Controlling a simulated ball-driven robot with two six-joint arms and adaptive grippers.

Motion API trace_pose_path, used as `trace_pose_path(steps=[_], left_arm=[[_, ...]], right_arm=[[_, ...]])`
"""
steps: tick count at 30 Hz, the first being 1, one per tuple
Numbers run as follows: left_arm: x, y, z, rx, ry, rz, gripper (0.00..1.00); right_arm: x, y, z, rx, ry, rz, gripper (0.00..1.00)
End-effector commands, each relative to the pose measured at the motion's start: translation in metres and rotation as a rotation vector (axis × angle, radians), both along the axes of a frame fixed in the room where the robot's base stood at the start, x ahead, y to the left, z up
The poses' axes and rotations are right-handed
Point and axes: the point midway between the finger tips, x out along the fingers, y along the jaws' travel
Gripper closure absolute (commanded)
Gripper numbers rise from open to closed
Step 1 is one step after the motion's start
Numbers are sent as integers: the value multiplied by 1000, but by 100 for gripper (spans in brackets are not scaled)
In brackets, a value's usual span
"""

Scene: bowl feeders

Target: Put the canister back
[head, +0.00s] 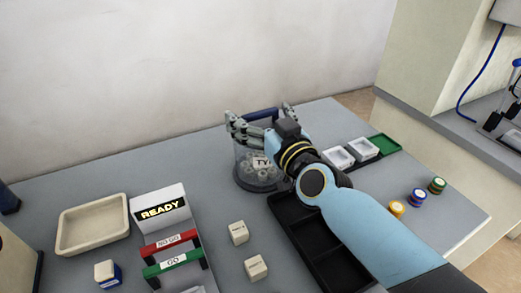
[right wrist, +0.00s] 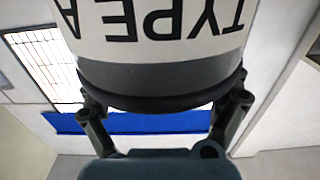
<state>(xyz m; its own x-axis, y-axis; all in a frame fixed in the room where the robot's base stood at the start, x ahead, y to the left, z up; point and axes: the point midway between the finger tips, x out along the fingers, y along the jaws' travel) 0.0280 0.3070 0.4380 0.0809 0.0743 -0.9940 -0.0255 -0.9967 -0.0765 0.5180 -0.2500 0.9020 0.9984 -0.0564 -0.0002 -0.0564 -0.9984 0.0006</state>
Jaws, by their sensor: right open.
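The canister (head: 247,174) is a clear, upright jar with pale pieces inside and a white label, standing on the grey table near the middle of the head view. A blue bar (head: 262,114) shows at its top. In the right wrist view the canister (right wrist: 165,72) fills the upper middle, with its label reading TYPE A upside down. My right gripper (head: 262,117) is open at the canister's top, with its fingers on either side of the blue bar. Contact cannot be told. My arm hides the canister's right side. My left gripper is not in view.
A black compartment tray (head: 284,205) lies right of the canister, partly under my right arm. White bins (head: 337,158) and a green tray (head: 386,145) stand behind. Colored spools (head: 418,196) stand right.

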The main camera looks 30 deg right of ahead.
Motion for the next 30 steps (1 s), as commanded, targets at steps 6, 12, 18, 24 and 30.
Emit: trace_pose_path(steps=[6, 12, 18, 24, 30], left_arm=[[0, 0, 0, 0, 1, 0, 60], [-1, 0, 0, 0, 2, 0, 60], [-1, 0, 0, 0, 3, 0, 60], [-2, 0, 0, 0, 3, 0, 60], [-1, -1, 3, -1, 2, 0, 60]], right_arm=[[0, 0, 0, 0, 0, 0, 22], [0, 0, 0, 0, 0, 0, 48], [0, 0, 0, 0, 0, 0, 75], [0, 0, 2, 0, -5, -1, 81], [0, 0, 6, 0, -5, -1, 81]])
